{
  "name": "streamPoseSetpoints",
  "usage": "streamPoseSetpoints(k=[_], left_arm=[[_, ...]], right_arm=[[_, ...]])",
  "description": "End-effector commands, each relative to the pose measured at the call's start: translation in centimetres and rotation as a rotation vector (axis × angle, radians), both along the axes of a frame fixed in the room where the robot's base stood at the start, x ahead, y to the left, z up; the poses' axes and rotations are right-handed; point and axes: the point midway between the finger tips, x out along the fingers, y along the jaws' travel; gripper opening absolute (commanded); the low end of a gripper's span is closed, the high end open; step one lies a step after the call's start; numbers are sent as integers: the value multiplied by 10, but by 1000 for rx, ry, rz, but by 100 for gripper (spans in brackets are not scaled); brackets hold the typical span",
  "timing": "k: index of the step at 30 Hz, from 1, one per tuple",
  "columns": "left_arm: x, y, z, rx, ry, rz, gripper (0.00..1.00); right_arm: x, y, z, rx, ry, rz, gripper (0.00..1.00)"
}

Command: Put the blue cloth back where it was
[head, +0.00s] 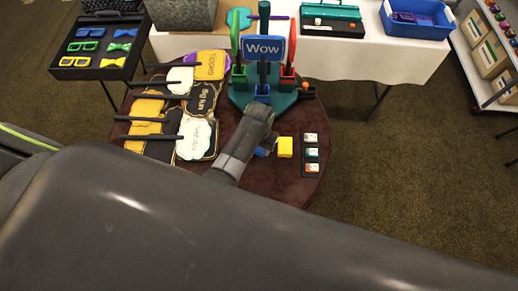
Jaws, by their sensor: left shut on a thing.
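My left gripper (266,145) is over the right part of the round dark red table (237,118), just left of a yellow block (285,147). It is shut on a small blue thing, which looks like the blue cloth (260,153); only a small part of it shows. The rest is hidden by the gripper and arm. I cannot tell whether the cloth touches the table. My right gripper is not in view.
A green stand (239,88) holding a blue "Wow" sign (264,48) is behind the gripper. Several paddle signs (196,138) lie left. A dark tray (311,155) of small blocks is right. My large arm link covers the foreground.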

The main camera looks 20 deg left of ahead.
Motion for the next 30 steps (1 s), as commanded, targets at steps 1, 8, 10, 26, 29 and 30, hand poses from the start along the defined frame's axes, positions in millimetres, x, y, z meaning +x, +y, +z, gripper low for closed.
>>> streamPoseSetpoints(k=[1,8,10,26,29,30], left_arm=[[0,0,-1,0,-1,0,16],[0,0,0,0,0,0,16],[0,0,-2,0,0,0,16],[0,0,-2,0,-1,0,66],[0,0,2,0,0,0,66],[0,0,4,0,0,0,66]], right_arm=[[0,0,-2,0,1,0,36],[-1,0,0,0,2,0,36],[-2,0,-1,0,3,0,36],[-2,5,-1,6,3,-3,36],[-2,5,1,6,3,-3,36],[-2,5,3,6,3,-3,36]])
